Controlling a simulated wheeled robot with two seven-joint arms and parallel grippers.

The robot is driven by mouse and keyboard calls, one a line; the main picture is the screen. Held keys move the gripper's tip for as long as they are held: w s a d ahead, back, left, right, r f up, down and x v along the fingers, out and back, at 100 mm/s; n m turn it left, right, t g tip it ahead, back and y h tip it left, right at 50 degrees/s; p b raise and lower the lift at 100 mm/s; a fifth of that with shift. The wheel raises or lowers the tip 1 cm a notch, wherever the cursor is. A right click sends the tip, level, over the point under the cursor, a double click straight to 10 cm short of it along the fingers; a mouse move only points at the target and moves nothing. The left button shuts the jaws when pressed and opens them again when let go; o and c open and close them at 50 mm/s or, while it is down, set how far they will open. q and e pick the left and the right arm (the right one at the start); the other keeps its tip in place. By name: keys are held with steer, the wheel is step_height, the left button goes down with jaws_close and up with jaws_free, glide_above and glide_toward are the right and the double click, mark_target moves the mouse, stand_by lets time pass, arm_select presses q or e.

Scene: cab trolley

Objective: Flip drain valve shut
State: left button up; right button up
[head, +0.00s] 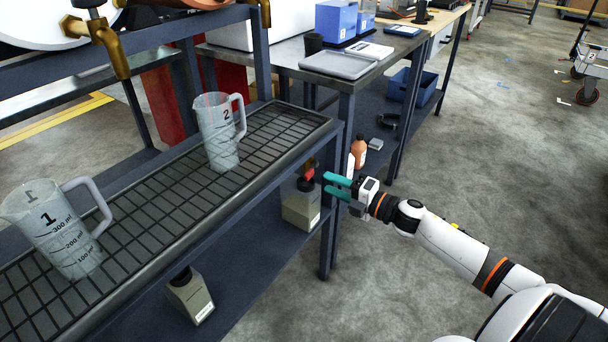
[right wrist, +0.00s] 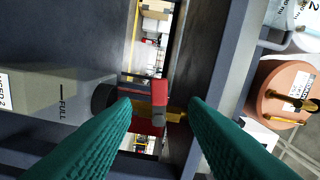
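The drain valve has a red lever (right wrist: 159,93) and a brass body (right wrist: 176,113), centred in the right wrist view. In the head view the small red and brass valve (head: 310,167) sits under the near right end of the rack shelf. My right gripper (head: 326,184) is open, with its teal fingers just to the right of the valve. In the wrist view the fingers of the right gripper (right wrist: 158,104) appear on either side of the lever, with gaps visible. Contact cannot be confirmed. My left gripper is not in view.
A container (head: 301,206) stands below the valve, and another (head: 190,296) is on the lower shelf. Two measuring jugs, number 1 (head: 62,236) and number 2 (head: 218,135), stand on the grating. An orange-brown bottle (head: 358,151) is beyond my gripper. Floor at right is open.

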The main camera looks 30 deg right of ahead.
mark_target(311, 173)
arm_select(q)
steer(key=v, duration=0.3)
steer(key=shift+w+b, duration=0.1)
steer(key=shift+b, duration=0.2)
arm_select(e)
steer(key=x, duration=0.9)
steer(key=shift+w+a, duration=0.1)
steer(key=shift+w, duration=0.1)
jaws_close()
steer(key=m+p, duration=0.2)
steer(key=shift+r+p, duration=0.3)
steer(key=shift+r, duration=0.05)
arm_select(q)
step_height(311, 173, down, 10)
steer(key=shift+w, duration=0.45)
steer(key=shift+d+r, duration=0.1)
arm_select(e)
jaws_free()
steer(key=shift+s, duration=0.1)
